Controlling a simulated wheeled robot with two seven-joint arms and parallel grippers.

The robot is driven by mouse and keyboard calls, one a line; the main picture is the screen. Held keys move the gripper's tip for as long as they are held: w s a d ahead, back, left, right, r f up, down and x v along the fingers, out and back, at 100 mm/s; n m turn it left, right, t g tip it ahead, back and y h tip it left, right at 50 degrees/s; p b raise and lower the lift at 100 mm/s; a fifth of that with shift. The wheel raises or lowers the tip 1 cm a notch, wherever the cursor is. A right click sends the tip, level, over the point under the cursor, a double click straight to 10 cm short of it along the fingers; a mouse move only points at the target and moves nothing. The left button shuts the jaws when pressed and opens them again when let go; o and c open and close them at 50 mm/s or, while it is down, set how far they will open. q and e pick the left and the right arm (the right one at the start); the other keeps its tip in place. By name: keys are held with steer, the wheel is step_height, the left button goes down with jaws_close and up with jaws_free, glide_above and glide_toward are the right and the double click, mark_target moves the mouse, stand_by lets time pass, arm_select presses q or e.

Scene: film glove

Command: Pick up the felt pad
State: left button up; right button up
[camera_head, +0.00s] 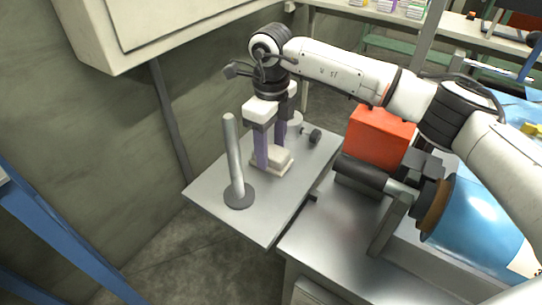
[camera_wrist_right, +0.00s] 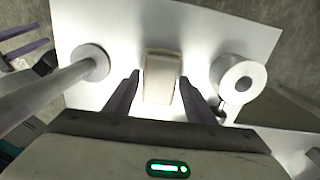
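The felt pad (camera_head: 284,163) is a cream, block-like piece lying on a grey metal plate (camera_head: 222,187). It also shows in the right wrist view, as the pale upright rectangle (camera_wrist_right: 161,72) in the middle. My right gripper (camera_head: 271,152) points down over it, its two purple fingers apart. In the right wrist view the fingers (camera_wrist_right: 160,100) stand either side of the pad's near part, with a visible gap on each side. In the head view the fingers partly hide the pad. Two purple fingers, seemingly my left gripper's (camera_wrist_right: 24,38), show apart and empty at the right wrist view's left edge.
A metal post (camera_head: 233,150) on a round base stands left of the pad. A white cylinder (camera_wrist_right: 238,76) with a dark knobbed part stands on the other side. A red box (camera_head: 379,138) and a machine with a blue drum (camera_head: 468,225) are at right. The plate's front is clear.

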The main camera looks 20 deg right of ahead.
mark_target(271, 150)
steer(key=c, duration=0.8)
steer(key=shift+r, duration=0.1)
step_height(271, 150, up, 10)
steer(key=shift+f+p, duration=0.1)
steer(key=shift+p, duration=0.2)
